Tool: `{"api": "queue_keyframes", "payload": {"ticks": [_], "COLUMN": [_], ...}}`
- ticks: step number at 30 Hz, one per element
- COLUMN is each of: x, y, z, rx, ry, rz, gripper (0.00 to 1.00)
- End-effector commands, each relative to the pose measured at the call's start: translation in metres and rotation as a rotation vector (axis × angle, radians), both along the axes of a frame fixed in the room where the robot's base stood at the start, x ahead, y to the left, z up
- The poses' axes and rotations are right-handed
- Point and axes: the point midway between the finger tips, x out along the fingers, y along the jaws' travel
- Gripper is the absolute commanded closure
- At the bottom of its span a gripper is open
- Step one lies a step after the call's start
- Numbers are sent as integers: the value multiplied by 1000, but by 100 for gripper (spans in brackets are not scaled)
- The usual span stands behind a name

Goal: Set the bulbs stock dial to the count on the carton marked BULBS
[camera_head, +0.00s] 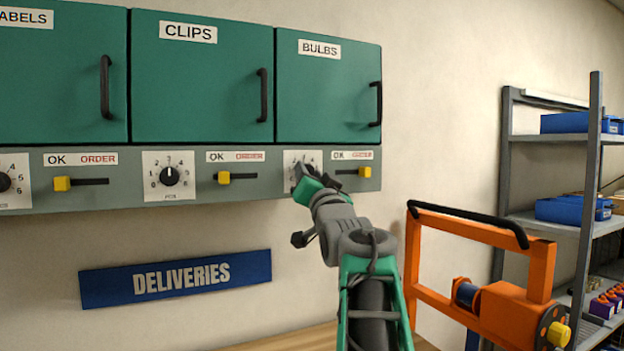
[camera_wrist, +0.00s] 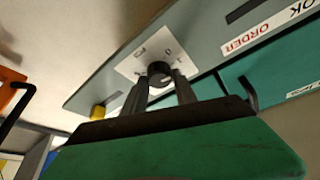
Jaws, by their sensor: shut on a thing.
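The bulbs stock dial sits on a white scale plate (camera_head: 290,158) under the green BULBS door (camera_head: 325,95) in the head view. My gripper (camera_head: 304,178) is at this dial and covers most of it there. In the wrist view the dark round knob (camera_wrist: 159,70) is between the two fingers of my gripper (camera_wrist: 160,79), which is shut on it. The scale plate (camera_wrist: 140,50) shows around the knob, tilted in the picture. I cannot read the dial's setting. No carton marked BULBS is in view.
The bulbs slider's yellow knob (camera_head: 365,172) is at the ORDER end, right of the dial. The clips dial (camera_head: 170,175) is to the left. An orange frame with a black bar (camera_head: 470,220) stands lower right, before a shelf rack (camera_head: 590,180) with blue bins.

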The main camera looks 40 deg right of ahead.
Motion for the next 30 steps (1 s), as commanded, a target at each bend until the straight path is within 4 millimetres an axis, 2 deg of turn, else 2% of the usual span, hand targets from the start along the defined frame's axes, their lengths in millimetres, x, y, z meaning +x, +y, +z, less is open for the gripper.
{"api": "queue_keyframes", "payload": {"ticks": [30], "x": [1], "y": [3], "z": [7], "rx": [926], "ry": [-271], "rz": [1], "gripper": [100]}}
